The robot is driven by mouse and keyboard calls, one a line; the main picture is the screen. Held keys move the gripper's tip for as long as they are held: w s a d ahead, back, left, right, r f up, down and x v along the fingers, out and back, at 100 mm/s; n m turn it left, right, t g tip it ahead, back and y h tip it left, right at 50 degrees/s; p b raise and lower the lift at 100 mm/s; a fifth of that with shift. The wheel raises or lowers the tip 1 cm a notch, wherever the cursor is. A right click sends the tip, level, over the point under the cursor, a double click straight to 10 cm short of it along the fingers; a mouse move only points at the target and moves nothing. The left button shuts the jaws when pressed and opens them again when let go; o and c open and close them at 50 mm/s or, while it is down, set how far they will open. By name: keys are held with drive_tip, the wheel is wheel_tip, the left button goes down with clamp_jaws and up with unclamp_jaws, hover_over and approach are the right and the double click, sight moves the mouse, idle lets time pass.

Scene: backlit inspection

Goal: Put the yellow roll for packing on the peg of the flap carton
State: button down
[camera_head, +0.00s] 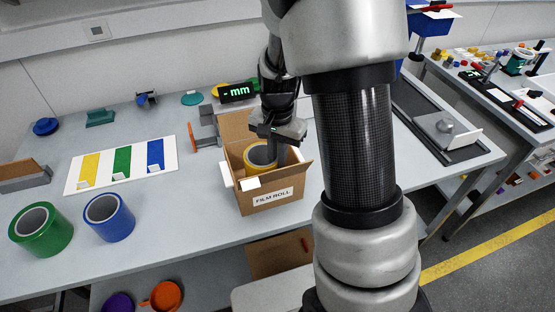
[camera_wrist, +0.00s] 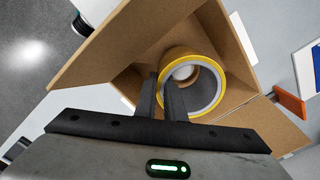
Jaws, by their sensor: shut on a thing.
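The yellow roll (camera_head: 257,158) is inside the open flap carton (camera_head: 243,199), whose front bears a "FILM ROLL" label. The wrist view shows the roll's yellow rim (camera_wrist: 201,53) and its pale grey inner wall. My gripper (camera_head: 277,151) reaches down into the carton from above. In the wrist view my gripper (camera_wrist: 161,80) is shut on the near-left part of the roll's wall. A whitish round shape (camera_wrist: 182,73) shows inside the roll's bore; I cannot tell for certain that it is the peg. The roll's lower end is hidden.
The carton's flaps stand open around my gripper. A green roll (camera_head: 41,229) and a blue roll (camera_head: 109,217) stand at the left. Behind them lies a white board (camera_head: 102,171) with yellow, green and blue stripes. A small display (camera_head: 238,92) stands behind the carton.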

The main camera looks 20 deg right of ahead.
drive_tip(key=shift+f+b, duration=1.25)
drive_tip(key=shift+f, duration=0.55)
drive_tip(key=shift+r, duration=0.1)
drive_tip(key=c, duration=1.8)
unclamp_jaws()
drive_tip(key=shift+o, duration=0.2)
wheel_tip(320, 180, up, 17)
drive_tip(key=p, duration=0.2)
drive_tip(key=shift+r, duration=0.2)
